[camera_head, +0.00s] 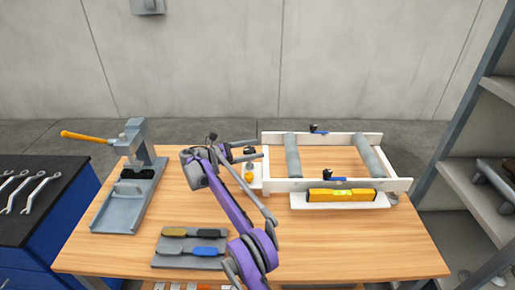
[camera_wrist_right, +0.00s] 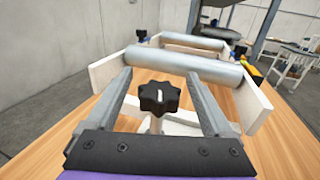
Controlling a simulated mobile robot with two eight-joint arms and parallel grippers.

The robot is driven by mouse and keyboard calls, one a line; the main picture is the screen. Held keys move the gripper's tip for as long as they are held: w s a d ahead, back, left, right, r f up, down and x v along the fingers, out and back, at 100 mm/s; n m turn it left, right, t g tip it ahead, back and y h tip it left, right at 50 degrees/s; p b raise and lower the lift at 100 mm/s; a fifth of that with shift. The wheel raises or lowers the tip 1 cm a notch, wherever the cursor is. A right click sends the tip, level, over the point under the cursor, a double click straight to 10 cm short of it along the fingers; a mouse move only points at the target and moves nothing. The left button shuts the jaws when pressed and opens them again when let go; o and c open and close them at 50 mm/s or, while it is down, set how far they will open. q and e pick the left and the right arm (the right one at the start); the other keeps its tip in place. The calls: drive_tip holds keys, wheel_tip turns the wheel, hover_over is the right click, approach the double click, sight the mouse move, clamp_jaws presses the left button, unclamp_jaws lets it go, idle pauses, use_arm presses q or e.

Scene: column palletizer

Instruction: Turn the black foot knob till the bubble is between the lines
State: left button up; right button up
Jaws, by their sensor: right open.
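The black foot knob (camera_wrist_right: 159,97) is a lobed knob on a thin stem at the near end of the white roller frame (camera_wrist_right: 264,112). In the right wrist view it sits between the two fingers of my right gripper (camera_wrist_right: 163,98), with a gap on each side. The gripper is open and its fingers do not touch the knob. In the head view my right gripper (camera_head: 254,150) reaches the left end of the frame (camera_head: 283,185). A yellow spirit level (camera_head: 343,195) lies along the frame's front side; its bubble is too small to read. My left gripper is out of view.
Two grey rollers (camera_head: 292,156) span the frame. A grey press (camera_head: 130,185) with an orange handle stands at left. A grey tray (camera_head: 160,256) with yellow and blue-handled tools lies at front. Shelving (camera_head: 470,190) stands at right. The right front tabletop is clear.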

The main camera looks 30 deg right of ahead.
use_arm(q)
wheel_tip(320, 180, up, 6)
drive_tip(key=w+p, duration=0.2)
drive_tip(key=p, duration=0.2)
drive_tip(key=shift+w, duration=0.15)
use_arm(e)
drive_tip(key=v, duration=0.9)
drive_tip(key=shift+s, duration=0.1)
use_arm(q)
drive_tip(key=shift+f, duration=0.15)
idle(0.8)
